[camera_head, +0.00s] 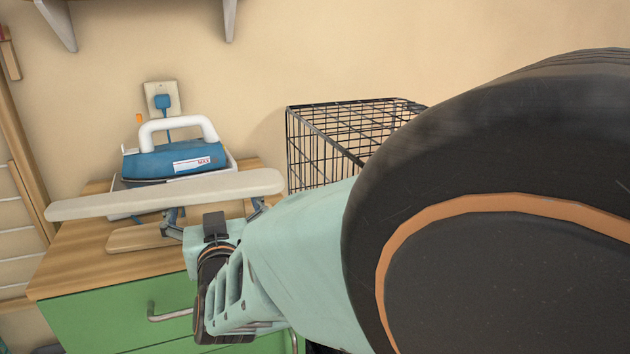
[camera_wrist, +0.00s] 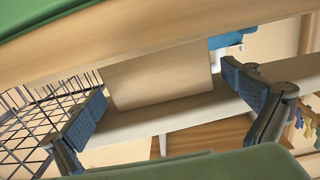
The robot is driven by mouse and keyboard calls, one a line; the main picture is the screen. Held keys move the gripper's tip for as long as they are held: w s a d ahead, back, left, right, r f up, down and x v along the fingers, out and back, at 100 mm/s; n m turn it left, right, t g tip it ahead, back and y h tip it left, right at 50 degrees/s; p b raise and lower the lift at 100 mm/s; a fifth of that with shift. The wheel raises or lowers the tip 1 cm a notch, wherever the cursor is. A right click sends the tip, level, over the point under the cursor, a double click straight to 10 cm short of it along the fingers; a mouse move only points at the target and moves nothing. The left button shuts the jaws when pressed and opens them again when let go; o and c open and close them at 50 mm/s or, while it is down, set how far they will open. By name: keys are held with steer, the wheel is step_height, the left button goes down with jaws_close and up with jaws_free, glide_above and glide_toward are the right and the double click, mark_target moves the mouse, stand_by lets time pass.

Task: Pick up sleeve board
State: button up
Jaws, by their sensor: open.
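The sleeve board (camera_head: 160,194) is a long, pale padded board on a wooden base (camera_head: 137,237). It stands on the wooden cabinet top in the head view, in front of the iron. My gripper (camera_head: 214,214) is at the board's right part, close to its near side, with its fingers spread and partly hidden by my arm. In the wrist view the pale board (camera_wrist: 205,110) runs across the picture behind my open gripper (camera_wrist: 172,104). One finger is at left and one at right, with nothing clasped between them. Contact with the board cannot be told.
A blue iron (camera_head: 175,158) with a white handle sits behind the board, its plug in a wall outlet (camera_head: 162,98). A black wire crate (camera_head: 345,135) stands to the right. The cabinet has a green drawer (camera_head: 110,318) with a metal handle. Shelf brackets hang above.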

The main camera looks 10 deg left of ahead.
steer(key=shift+w+a, duration=0.1)
steer(key=shift+w, duration=0.1)
steer(key=shift+s, duration=0.1)
steer(key=c, duration=1.7)
steer(key=shift+r, duration=0.15)
steer(key=shift+c, duration=0.9)
